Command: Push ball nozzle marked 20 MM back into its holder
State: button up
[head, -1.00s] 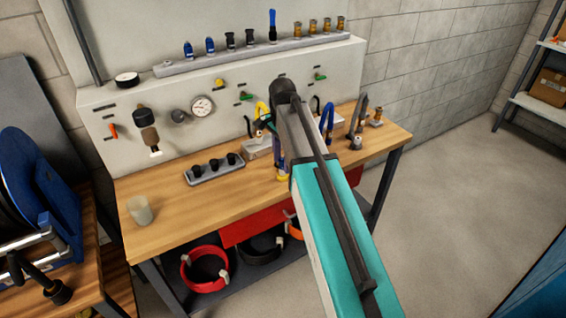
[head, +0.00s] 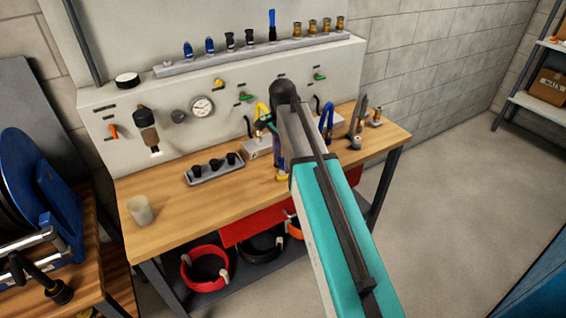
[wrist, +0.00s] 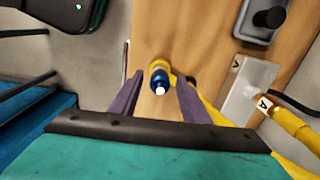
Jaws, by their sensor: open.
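In the wrist view my gripper (wrist: 159,74) is open, its two dark fingers one on each side of a blue nozzle (wrist: 160,82) with a pale tip and a yellow part behind it. I see no clear contact between fingers and nozzle. I cannot read a 20 MM mark on it, and its holder is not clear. In the head view a small blue and yellow piece (head: 281,175) shows beside my arm, low at the bench's front. My arm hides most of the gripper there.
The wooden bench (head: 165,215) carries a grey tray (head: 205,178) with black pieces and a cup (head: 140,210). Hoses and fittings (head: 358,130) stand at its right. A rail (head: 215,60) of several nozzles runs above the panel. A yellow hose (wrist: 292,122) lies right of my gripper.

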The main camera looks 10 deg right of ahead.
aim_at(282, 158)
jog(key=shift+c, duration=0.4)
grip_shut()
jog(key=shift+r, duration=0.3)
jog(key=shift+r+p, duration=0.45)
jog(key=shift+p, duration=0.1)
jog(key=shift+r+p, duration=1.6)
jog(key=shift+r, duration=0.7)
jog(key=shift+f, duration=0.1)
